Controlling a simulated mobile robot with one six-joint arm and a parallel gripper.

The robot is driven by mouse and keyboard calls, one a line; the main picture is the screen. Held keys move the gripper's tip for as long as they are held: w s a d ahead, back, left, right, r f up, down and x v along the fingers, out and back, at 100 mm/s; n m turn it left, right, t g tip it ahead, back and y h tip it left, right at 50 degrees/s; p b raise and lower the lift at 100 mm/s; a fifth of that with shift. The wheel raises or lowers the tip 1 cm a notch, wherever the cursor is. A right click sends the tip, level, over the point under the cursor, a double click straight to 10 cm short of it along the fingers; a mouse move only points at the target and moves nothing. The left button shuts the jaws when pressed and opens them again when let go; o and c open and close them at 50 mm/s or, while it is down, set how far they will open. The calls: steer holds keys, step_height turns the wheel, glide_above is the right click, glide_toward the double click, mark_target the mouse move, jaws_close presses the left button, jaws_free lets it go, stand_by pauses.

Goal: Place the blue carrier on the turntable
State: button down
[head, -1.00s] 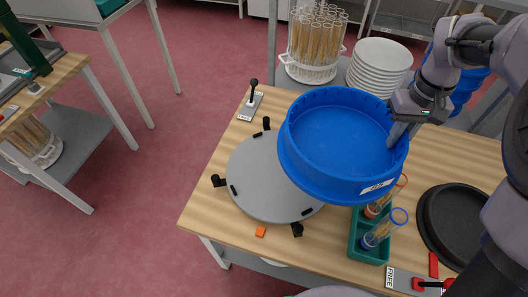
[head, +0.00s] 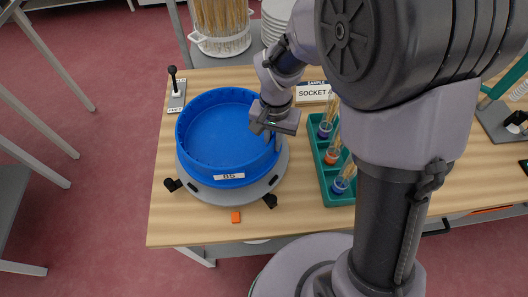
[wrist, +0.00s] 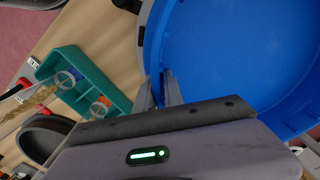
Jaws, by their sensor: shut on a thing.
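The blue carrier (head: 222,132) is a round, shallow, open tub with a label on its front wall. It is over the grey round turntable (head: 272,178) in the head view, covering most of the disc. I cannot tell whether its base touches the disc. My gripper (head: 272,137) is shut on the carrier's right wall. In the wrist view the jaws (wrist: 163,92) pinch the rim of the carrier (wrist: 235,60), which looks empty inside. Black clamps (head: 270,201) stand around the turntable's edge.
A green rack (head: 322,172) with several tubes stands right of the turntable. A small lever switch (head: 176,92) is at the table's back left, and an orange block (head: 236,217) lies at the front.

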step_height(320, 180, down, 5)
steer(key=shift+f+b, duration=0.1)
steer(key=shift+b, duration=0.9)
steer(key=shift+r, duration=0.2)
steer(key=shift+f, duration=0.1)
steer(key=c, duration=1.5)
jaws_free()
steer(key=shift+o, duration=0.2)
step_height(320, 180, up, 12)
steer(key=p, duration=0.5)
steer(key=s+d+r+t+y, duration=0.1)
steer(key=s+d+r+t, duration=0.1)
steer(key=s+r, duration=0.5)
steer(key=s+d+r+t+y, duration=0.1)
steer(key=s+d+r+t, duration=0.2)
steer(key=s+r, duration=0.5)
steer(key=shift+d+m+t, duration=0.3)
steer(key=shift+d+t, duration=0.05)
steer(key=shift+t, duration=0.05)
